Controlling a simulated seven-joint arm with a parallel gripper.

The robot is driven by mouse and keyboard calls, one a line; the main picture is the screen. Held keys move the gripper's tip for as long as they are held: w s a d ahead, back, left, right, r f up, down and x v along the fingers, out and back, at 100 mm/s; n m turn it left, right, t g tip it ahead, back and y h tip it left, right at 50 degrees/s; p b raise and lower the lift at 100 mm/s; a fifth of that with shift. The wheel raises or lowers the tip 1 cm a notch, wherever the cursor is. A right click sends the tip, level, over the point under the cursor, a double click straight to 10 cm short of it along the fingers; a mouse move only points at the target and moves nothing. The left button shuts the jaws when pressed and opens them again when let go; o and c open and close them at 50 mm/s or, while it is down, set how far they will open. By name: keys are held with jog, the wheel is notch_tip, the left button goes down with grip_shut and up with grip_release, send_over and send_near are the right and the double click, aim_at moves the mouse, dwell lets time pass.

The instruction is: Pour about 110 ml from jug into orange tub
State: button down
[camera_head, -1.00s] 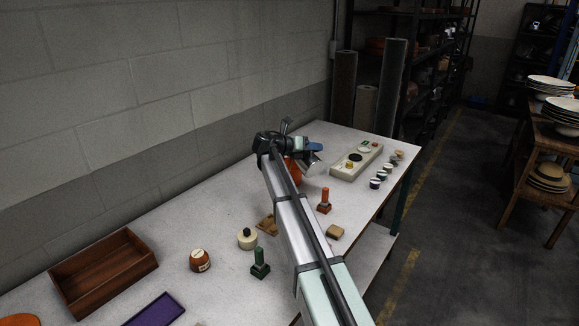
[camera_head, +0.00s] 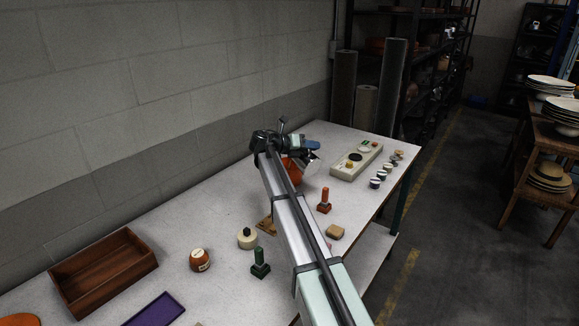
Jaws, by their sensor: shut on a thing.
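My gripper (camera_head: 306,147) is at the far part of the table, partly hidden by my own arm. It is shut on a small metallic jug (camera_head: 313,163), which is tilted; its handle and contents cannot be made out. The orange tub (camera_head: 291,168) is just below and to the left of the jug, largely hidden behind my wrist and arm. The jug is above or beside the tub's right side; I cannot tell which. No liquid stream can be seen.
A control box (camera_head: 345,172) and several small jars (camera_head: 380,174) stand at the right. A red stamp (camera_head: 324,200), a green stamp (camera_head: 260,263), a cream pot (camera_head: 247,239) and a brown jar (camera_head: 200,260) stand nearer. A wooden tray (camera_head: 75,285) is at the left.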

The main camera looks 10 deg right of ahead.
aim_at(318, 158)
jog(key=shift+w+a, duration=0.15)
jog(key=shift+w, duration=0.15)
jog(key=shift+s, duration=0.15)
jog(key=shift+s+d, duration=0.25)
jog(key=shift+s, duration=0.25)
jog(key=shift+s+d, duration=0.25)
jog(key=shift+s, duration=0.2)
jog(key=shift+s+d+f+m+t+y, duration=0.2)
jog(key=shift+s+f+m+t+y, duration=0.15)
jog(key=shift+f+m, duration=0.4)
jog(key=shift+s+d+f+m+t+y, duration=0.15)
jog(key=shift+s+f+m+y, duration=0.05)
jog(key=shift+f+m, duration=0.25)
jog(key=shift+s+d+f+m+t+y, duration=0.1)
jog(key=shift+s+d+f+m+y, duration=0.1)
jog(key=shift+f+m, duration=0.2)
jog(key=shift+s+m, duration=0.1)
jog(key=shift+m, duration=0.3)
jog(key=shift+s+d+t, duration=0.1)
jog(key=shift+t, duration=0.2)
